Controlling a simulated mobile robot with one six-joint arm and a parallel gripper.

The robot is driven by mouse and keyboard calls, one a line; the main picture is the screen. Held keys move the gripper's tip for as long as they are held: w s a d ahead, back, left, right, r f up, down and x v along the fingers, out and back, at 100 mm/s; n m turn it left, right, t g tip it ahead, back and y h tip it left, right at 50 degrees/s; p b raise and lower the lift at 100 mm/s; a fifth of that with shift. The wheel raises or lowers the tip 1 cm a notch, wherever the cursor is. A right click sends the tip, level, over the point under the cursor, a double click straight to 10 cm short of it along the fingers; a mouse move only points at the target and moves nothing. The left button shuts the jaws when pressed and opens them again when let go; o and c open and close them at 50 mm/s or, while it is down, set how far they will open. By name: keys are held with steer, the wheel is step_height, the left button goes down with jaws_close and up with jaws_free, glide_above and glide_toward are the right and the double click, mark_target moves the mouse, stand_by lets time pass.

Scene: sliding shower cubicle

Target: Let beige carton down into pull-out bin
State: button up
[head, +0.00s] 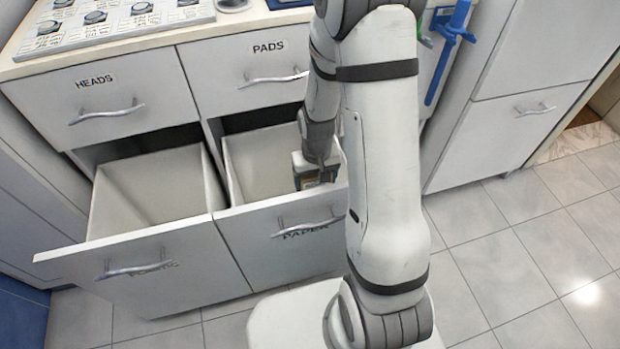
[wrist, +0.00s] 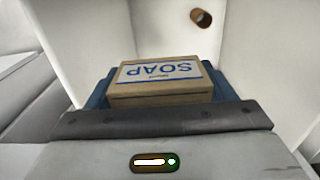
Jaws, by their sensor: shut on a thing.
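The beige carton (wrist: 158,88), marked SOAP in blue on a white label, is held in my gripper in the wrist view, with blue pads around it. In the head view my gripper (head: 316,174) points down inside the mouth of the pulled-out bin marked PAPER (head: 262,206), near its front right. The arm hides part of that bin's right side, and the carton is mostly hidden there. The wrist view shows pale walls around the carton; whether it touches the bin floor cannot be told.
A second bin, marked PLASTIC (head: 150,215), is pulled out on the left and looks empty. Drawers marked HEADS (head: 103,103) and PADS (head: 262,74) above are shut. A small brown round thing (wrist: 201,18) shows in the wrist view. Tiled floor (head: 520,250) is clear at right.

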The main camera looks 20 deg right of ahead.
steer(key=o, duration=1)
step_height(320, 180, up, 8)
steer(key=p, duration=0.3)
steer(key=shift+f, duration=0.1)
steer(key=s+r+t+p, duration=0.1)
steer(key=s+r+p, duration=0.3)
steer(key=r+p, duration=0.4)
steer(key=s+a+r+p, duration=0.1)
steer(key=s+r+p, duration=0.3)
steer(key=r, duration=1.7)
steer(key=s+r+t+p, duration=0.1)
steer(key=s+r+p, duration=0.3)
steer(key=r+p, duration=0.8)
step_height(320, 180, up, 3)
steer(key=shift+s+a+f+t+p, duration=0.1)
steer(key=shift+s+a+t+p, duration=0.1)
steer(key=shift+s+t+p, duration=0.15)
steer(key=shift+s+r, duration=0.3)
steer(key=shift+s, duration=0.05)
steer(key=shift+c, duration=0.2)
